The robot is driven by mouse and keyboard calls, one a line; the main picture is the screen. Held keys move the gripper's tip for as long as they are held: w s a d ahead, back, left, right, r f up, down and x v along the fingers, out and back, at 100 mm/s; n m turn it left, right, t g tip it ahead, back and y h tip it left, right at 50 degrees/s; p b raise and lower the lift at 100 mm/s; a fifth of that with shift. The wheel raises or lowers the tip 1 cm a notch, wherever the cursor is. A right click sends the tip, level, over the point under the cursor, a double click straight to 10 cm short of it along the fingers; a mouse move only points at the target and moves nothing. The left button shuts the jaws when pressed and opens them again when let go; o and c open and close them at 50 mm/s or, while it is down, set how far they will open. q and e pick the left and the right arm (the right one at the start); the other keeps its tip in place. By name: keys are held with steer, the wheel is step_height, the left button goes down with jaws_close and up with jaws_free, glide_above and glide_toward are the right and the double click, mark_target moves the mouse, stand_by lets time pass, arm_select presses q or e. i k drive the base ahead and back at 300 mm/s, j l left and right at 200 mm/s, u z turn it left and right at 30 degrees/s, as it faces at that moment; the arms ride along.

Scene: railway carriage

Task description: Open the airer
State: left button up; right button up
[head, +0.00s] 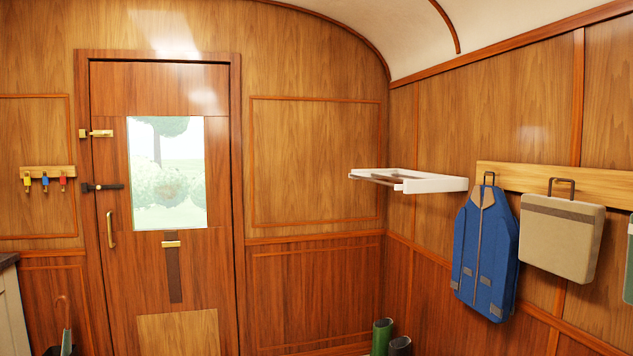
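A white wall-mounted frame with brownish rails, which looks like the airer (437,185), sticks out from the right wall near the corner in the head view. It is roughly level, with its far and near sides white and darker bars along the left. How far it is extended is hard to tell from here. Neither of my grippers shows in the head view.
A blue coat (484,255) and a beige bag (561,237) hang from a wooden rail (540,184) to the right of the airer. Green boots (382,336) stand below. A wooden door (165,270) with a window is at the left, beside coloured keys (45,181) on hooks.

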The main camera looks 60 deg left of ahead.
mark_target(396, 180)
steer(key=u, duration=1.65)
steer(key=i, duration=0.2)
